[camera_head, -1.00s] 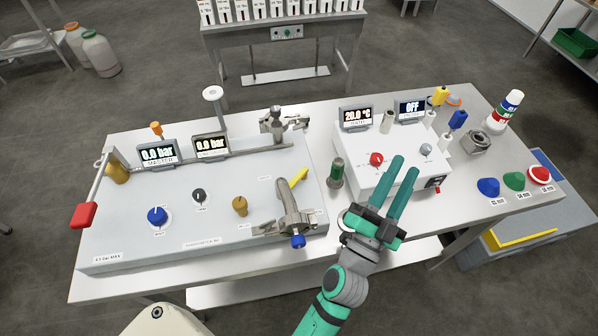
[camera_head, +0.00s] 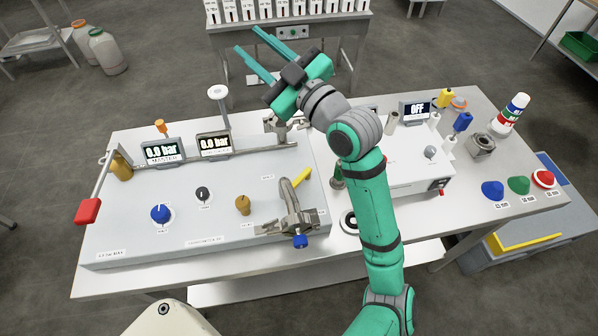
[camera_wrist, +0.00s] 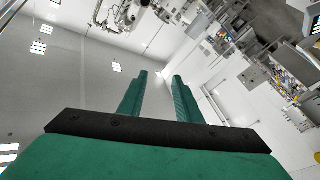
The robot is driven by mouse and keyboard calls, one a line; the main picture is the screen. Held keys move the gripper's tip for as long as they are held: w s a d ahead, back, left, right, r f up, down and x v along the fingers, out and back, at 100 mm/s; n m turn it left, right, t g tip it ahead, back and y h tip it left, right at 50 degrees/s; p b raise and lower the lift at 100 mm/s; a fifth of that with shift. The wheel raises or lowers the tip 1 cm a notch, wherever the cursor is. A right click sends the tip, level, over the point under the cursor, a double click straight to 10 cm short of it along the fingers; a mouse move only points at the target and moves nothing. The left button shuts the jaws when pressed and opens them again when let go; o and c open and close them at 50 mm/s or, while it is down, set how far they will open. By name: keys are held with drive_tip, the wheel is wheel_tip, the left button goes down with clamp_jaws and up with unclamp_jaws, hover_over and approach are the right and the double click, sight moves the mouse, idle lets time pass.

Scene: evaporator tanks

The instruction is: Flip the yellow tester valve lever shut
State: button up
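The yellow tester valve lever (camera_head: 302,180) is on the metal valve fitting (camera_head: 291,205) at the front right of the grey tester panel (camera_head: 135,225). The lever slants up to the right of the curved metal pipe. My gripper (camera_head: 258,48) is raised over the far edge of the bench, well away from the lever, with its fingers pointing to the upper left. The two green fingers are apart with nothing between them. They also show apart in the wrist view (camera_wrist: 160,85), against walls and ceiling; the lever is not recognisable there.
Two 0.0 bar displays (camera_head: 162,151) stand along the panel's back. A red-handled lever (camera_head: 88,211) is at its left. My arm crosses in front of the white heater box (camera_head: 425,172). Coloured caps (camera_head: 518,184) and a bottle (camera_head: 513,114) stand at right.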

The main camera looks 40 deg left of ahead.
drive_tip(key=s+a+f+n+g+h, duration=0.4)
drive_tip(key=s+n, duration=0.1)
drive_tip(key=n, duration=0.1)
drive_tip(key=n+t+h, duration=0.1)
drive_tip(key=n+h, duration=0.7)
drive_tip(key=h, duration=0.8)
hover_over(298, 179)
wheel_tip(298, 179, down, 11)
wheel_tip(298, 179, down, 11)
drive_tip(key=shift+r, duration=0.2)
clamp_jaws()
